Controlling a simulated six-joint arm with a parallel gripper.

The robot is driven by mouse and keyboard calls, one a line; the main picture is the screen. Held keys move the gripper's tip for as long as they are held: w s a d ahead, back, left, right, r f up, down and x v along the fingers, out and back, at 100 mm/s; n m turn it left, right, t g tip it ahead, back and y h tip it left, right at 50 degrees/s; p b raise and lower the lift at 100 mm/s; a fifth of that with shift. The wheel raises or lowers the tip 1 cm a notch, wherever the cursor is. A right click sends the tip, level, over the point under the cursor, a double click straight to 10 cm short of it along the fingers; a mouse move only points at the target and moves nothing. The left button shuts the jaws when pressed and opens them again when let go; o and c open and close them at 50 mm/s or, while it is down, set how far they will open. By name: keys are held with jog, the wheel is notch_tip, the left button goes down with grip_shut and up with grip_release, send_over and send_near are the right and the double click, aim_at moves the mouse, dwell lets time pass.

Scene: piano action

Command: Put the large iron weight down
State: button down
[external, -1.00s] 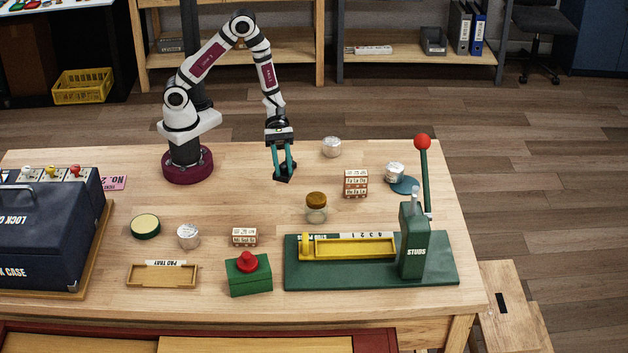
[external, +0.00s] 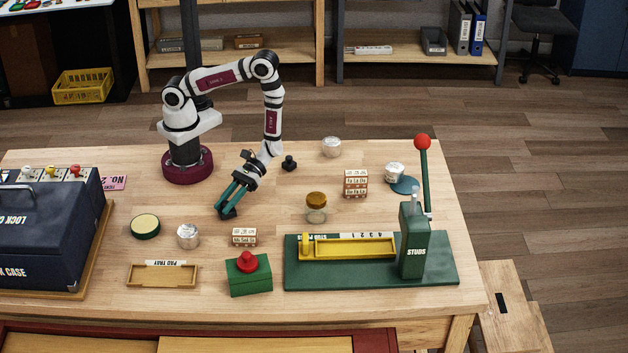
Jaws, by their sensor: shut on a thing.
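My gripper (external: 233,200) has teal fingers and reaches down at a slant, to the left of the table's middle. It is shut on a dark piece at its fingertips, which I take to be the large iron weight (external: 229,212). The fingers hide part of it. It is low over the wooden table, and I cannot tell whether it touches. A second dark weight (external: 289,163) with a knob on top stands on the table to the right of my forearm.
The wooden table (external: 270,215) is bare around the held weight. A silver-topped tub (external: 188,236), a green round tin (external: 145,226) and a lettered block (external: 244,236) lie nearer the front. A cork-topped jar (external: 316,207) and a green stud press (external: 413,240) stand to the right.

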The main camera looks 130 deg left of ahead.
jog(key=c, duration=0.7)
grip_release()
jog(key=shift+f, duration=0.1)
jog(key=shift+o, duration=0.2)
jog(key=v, duration=1.1)
jog(key=shift+a+r, duration=0.15)
jog(key=shift+r, duration=0.05)
jog(key=shift+a+r, duration=0.2)
jog(key=shift+r, duration=0.1)
jog(key=s+d+r+m+y, duration=0.1)
jog(key=s+r+m+y, duration=0.5)
jog(key=m, duration=0.6)
jog(key=s+d+r+m+g+y, duration=0.1)
jog(key=s+r+m+y, duration=0.5)
jog(key=r+m+y, duration=0.3)
jog(key=shift+s+r+m+y, duration=0.35)
jog(key=shift+r+m, duration=0.1)
jog(key=shift+m, duration=1.05)
